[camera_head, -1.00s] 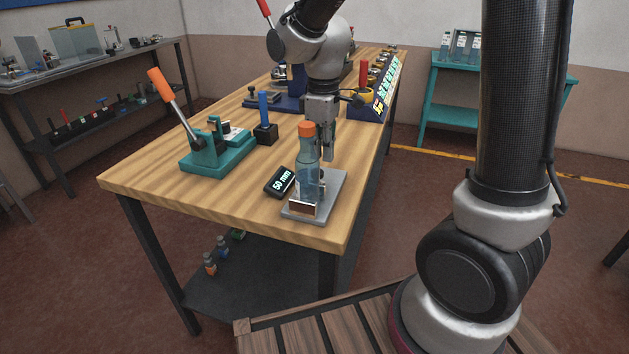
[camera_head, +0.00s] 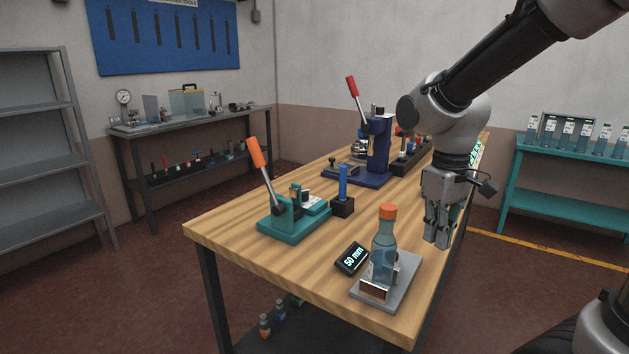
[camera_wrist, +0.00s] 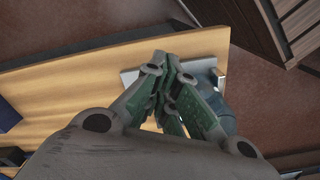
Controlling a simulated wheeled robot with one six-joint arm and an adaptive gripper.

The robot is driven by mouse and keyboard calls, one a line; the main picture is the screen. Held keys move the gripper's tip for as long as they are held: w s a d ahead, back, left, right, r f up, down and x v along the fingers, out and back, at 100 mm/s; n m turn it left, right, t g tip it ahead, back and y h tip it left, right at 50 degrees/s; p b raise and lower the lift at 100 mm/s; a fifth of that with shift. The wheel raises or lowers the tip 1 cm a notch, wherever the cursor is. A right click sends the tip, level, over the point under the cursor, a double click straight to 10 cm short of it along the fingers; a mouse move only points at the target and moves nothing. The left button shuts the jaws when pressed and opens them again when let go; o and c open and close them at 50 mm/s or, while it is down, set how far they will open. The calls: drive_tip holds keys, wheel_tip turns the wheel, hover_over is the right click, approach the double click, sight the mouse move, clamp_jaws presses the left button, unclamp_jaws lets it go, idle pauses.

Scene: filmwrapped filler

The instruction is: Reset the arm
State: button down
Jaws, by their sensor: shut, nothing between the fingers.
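My gripper (camera_head: 438,236) is shut and empty. It points down over the right side of the wooden table (camera_head: 310,262), behind and to the right of a bottle with an orange cap (camera_head: 383,250). The bottle stands upright on a grey plate (camera_head: 404,284) near the table's front right corner, apart from my gripper. In the wrist view my gripper's green-padded fingers (camera_wrist: 170,75) meet over the plate, and the bluish bottle (camera_wrist: 222,112) shows partly behind the right finger.
A black "50 mm" display (camera_head: 352,258) lies beside the plate. A teal lever press (camera_head: 292,220), a blue post on a black block (camera_head: 343,194) and a blue press with a red handle (camera_head: 378,150) stand farther left and back. A teal shelf (camera_head: 565,200) holds several bottles.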

drive_tip(key=s+d+r+m+t, duration=0.4)
drive_tip(key=s+d+r, duration=0.4)
drive_tip(key=s+d, duration=0.2)
drive_tip(key=shift+s+m+t, duration=0.3)
drive_tip(key=shift+s+m, duration=0.4)
drive_tip(key=shift+s, duration=0.05)
idle(1.1)
drive_tip(key=w+a+f+n+g, duration=0.2)
drive_tip(key=w+a, duration=0.5)
drive_tip(key=w, duration=0.3)
drive_tip(key=w+a+f+n+g, duration=0.2)
drive_tip(key=w+a+f+n, duration=0.1)
drive_tip(key=w+a, duration=0.55)
drive_tip(key=shift+w+d+f, duration=0.15)
drive_tip(key=shift+d+f, duration=0.05)
drive_tip(key=shift+f, duration=1.35)
drive_tip(key=shift+w+d+f, duration=0.1)
drive_tip(key=shift+d+f, duration=0.05)
drive_tip(key=shift+f, duration=1.35)
drive_tip(key=shift+f, duration=0.1)
